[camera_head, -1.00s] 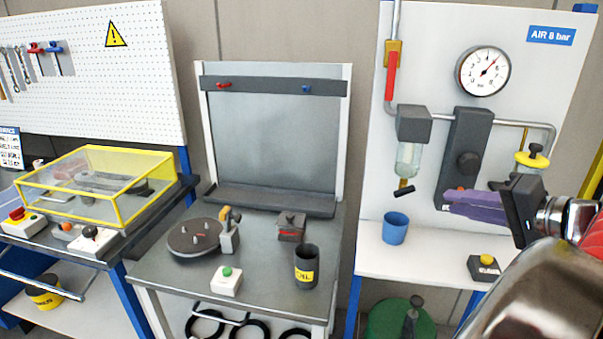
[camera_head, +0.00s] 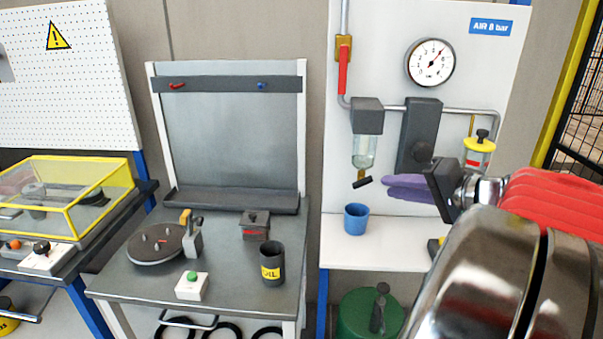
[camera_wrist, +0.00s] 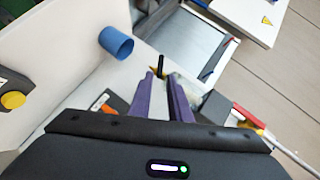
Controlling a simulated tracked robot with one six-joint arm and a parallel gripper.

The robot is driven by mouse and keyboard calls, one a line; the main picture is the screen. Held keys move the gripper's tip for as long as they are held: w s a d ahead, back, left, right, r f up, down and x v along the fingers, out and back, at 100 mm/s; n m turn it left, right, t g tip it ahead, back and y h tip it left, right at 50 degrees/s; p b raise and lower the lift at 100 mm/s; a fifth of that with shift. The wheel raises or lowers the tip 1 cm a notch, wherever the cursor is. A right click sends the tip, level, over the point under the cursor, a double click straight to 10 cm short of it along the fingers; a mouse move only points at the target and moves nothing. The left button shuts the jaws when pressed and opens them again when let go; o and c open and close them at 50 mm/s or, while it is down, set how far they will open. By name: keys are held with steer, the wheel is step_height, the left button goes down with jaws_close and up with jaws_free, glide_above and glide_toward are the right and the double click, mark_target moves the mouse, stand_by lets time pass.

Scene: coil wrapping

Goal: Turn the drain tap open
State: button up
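The drain tap (camera_head: 362,182) is a small black lever below the clear filter bowl (camera_head: 364,153) on the white air panel. In the wrist view the black tap (camera_wrist: 161,66) shows just beyond the fingertips, in line with the gap between them. My gripper (camera_head: 390,186) has purple fingers and points left at the tap from its right, a little apart from it in the head view. In the wrist view my gripper (camera_wrist: 160,78) has its two fingers apart, with nothing held between them. The bowl is partly hidden behind the right finger there.
A blue cup (camera_head: 356,219) stands on the white shelf below the tap. The dark regulator block (camera_head: 419,130) and gauge (camera_head: 430,62) are behind and above my gripper. A red lever (camera_head: 343,72) is on the pipe at upper left. A yellow-topped bottle (camera_head: 478,155) hangs to the right.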

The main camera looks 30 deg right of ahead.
mark_target(366, 184)
steer(key=x, duration=0.8)
steer(key=shift+w+f, duration=0.15)
steer(key=shift+w, duration=0.1)
steer(key=shift+c, duration=0.7)
